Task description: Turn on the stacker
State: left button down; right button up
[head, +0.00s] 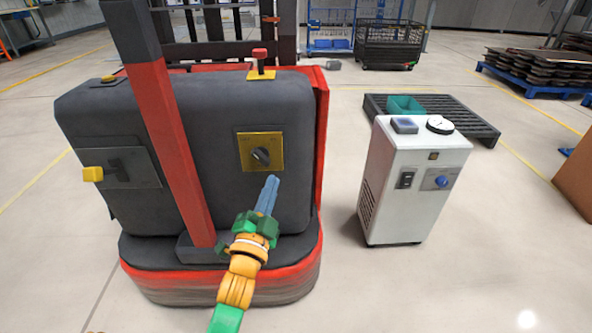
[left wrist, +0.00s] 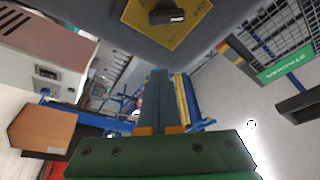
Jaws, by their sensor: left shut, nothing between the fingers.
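The stacker (head: 90,130) is a dark grey machine with a red base rim and a red mast post in front. A yellow plate (head: 247,158) on its front carries a black rotary switch (head: 261,156), its handle slanted. In the left wrist view the plate (left wrist: 190,34) and the switch handle (left wrist: 167,17) show at the top edge. My left gripper (head: 269,184) has its blue fingers shut and empty, just below the plate and apart from the switch in the picture. The fingers (left wrist: 157,78) also show in the left wrist view. My right gripper is not in view.
A red-knobbed lever (head: 260,58) stands on the stacker's top, and a yellow-handled switch (head: 92,174) is at its left. A white cabinet (head: 405,190) with a gauge stands at right, before a dark pallet (head: 462,117). Clear floor lies between stacker and cabinet.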

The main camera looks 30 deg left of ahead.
aim_at(261, 157)
pick_arm(q)
jog(key=b+x, duration=0.1)
jog(key=x, duration=0.8)
jog(key=shift+a, duration=0.1)
jog(key=shift+s+a+f+b, duration=0.25)
jog(key=shift+a+f+b, duration=0.3)
jog(key=shift+a+f, duration=0.5)
jog(key=shift+s+a+f, duration=0.15)
jog(key=shift+s+a, duration=0.05)
jog(key=shift+a, duration=0.15)
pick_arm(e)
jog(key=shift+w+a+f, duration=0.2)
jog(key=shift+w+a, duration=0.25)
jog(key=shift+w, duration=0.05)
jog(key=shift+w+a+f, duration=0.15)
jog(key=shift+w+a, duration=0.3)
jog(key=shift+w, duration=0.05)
pick_arm(q)
jog(key=shift+w, duration=0.1)
